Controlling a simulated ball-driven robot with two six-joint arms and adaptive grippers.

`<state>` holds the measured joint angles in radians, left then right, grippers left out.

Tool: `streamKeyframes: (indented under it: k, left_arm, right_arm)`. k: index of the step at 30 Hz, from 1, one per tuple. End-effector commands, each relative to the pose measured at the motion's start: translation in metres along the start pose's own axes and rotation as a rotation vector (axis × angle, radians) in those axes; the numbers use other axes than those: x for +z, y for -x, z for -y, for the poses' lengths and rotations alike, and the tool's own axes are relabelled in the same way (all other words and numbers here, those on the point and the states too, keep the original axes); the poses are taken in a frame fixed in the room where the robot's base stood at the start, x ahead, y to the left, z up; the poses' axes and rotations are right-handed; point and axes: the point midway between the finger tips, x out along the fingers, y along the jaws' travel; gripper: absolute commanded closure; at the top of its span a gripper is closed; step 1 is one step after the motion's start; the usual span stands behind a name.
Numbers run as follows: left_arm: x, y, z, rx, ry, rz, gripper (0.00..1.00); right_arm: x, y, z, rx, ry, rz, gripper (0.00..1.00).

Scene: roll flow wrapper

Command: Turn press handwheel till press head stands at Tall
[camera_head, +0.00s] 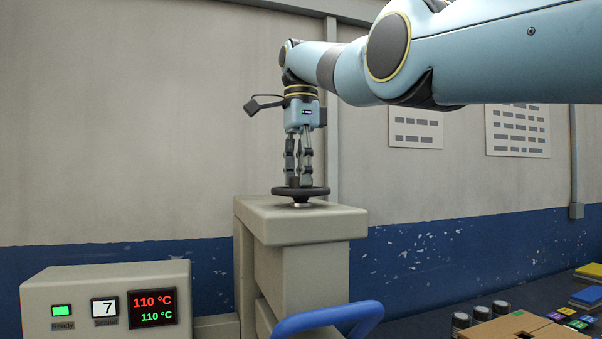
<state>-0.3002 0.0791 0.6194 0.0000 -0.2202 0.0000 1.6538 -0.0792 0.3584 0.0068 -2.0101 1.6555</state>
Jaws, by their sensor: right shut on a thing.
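The black press handwheel (300,192) lies flat on top of the beige press (300,222). My right gripper (299,182) points straight down from above and is shut on the handwheel at its middle. A short metal shaft shows just under the wheel. The press head and any height marks, such as Tall, do not show in this view. My left gripper is not in view.
A beige control box (105,297) at the lower left shows a green Ready light, a 7 and two 110 °C readings. A blue curved handle (325,318) sticks out at the press front. A cardboard box (525,327), dark cylinders and coloured items lie lower right.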

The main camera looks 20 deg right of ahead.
Motion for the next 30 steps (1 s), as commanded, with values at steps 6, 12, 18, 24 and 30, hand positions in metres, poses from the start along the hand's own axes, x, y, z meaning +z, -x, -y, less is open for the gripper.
streamKeyframes:
  k: [6,12,18,24,30]
  left_arm:
    - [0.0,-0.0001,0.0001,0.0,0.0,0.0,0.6]
    - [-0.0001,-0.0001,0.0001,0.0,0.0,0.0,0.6]
    - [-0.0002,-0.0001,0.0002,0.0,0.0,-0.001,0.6]
    - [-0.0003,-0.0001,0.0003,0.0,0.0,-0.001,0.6]
    - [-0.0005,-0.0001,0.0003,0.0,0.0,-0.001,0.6]
  right_arm:
    - [0.0004,-0.0011,-0.0001,0.002,-0.202,0.001,0.91]
    - [0.0004,-0.0011,-0.0001,0.002,-0.392,0.001,0.91]
    - [0.0004,-0.0011,-0.0001,0.002,-0.582,0.001,0.91]
    - [0.0004,-0.0011,-0.0001,0.002,-0.771,0.0,0.91]
    - [0.0003,-0.0011,0.0,0.002,-0.949,0.0,0.91]
